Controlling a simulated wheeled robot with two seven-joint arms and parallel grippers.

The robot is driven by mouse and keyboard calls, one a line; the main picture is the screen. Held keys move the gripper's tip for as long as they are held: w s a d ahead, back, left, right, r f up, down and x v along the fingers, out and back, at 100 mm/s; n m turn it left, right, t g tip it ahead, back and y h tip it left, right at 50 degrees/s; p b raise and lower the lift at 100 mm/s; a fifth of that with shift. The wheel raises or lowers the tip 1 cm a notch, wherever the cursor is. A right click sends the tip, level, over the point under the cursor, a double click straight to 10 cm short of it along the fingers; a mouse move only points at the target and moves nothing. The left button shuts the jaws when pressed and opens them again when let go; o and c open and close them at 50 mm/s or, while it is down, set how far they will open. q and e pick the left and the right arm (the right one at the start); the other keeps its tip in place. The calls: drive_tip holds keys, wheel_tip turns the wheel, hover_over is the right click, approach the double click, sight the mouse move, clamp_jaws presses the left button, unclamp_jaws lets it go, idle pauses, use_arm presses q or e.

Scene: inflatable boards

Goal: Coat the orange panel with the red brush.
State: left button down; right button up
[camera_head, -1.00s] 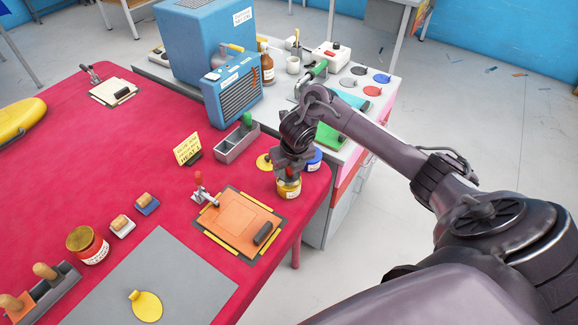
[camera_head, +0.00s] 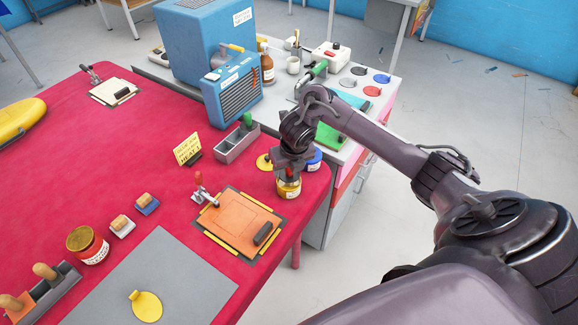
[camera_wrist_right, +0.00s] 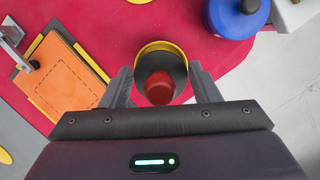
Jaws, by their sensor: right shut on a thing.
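The orange panel (camera_head: 240,221) lies flat in a dark frame with yellow edges at the right part of the red table. It also shows at the left of the right wrist view (camera_wrist_right: 62,75). My right gripper (camera_head: 292,168) points down over a yellow-labelled jar (camera_head: 288,188) beside the panel. In the right wrist view, the right gripper (camera_wrist_right: 160,88) is shut on the red brush (camera_wrist_right: 159,87), whose rounded red handle end sits between the fingers. The brush stands over or in the open jar; its bristles are hidden. My left gripper is not in view.
A toggle clamp (camera_head: 203,193) stands at the panel's back left corner and a dark block (camera_head: 263,233) lies on its right side. A blue jar (camera_head: 314,158) stands close behind the gripper. A grey tray (camera_head: 238,142) and yellow sign (camera_head: 187,149) are farther back.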

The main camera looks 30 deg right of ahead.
drive_tip(key=shift+r+p, duration=2.95)
drive_tip(key=shift+r, duration=0.55)
drive_tip(key=shift+w+a, duration=0.1)
drive_tip(key=shift+a, duration=0.15)
drive_tip(key=s+a+r+m+g+h+b, duration=0.1)
drive_tip(key=a+r+m+g+b, duration=0.15)
drive_tip(key=a+m, duration=0.65)
drive_tip(key=s+a+r+m+g+h+b, duration=0.1)
drive_tip(key=a+m+h+b, duration=0.15)
drive_tip(key=a+m, duration=0.6)
drive_tip(key=s+d+r+m+g+y+b, duration=0.3)
drive_tip(key=s+d+m+y+b, duration=0.1)
drive_tip(key=m, duration=1.2)
drive_tip(key=shift+s+r, duration=0.2)
drive_tip(key=shift+r, duration=0.15)
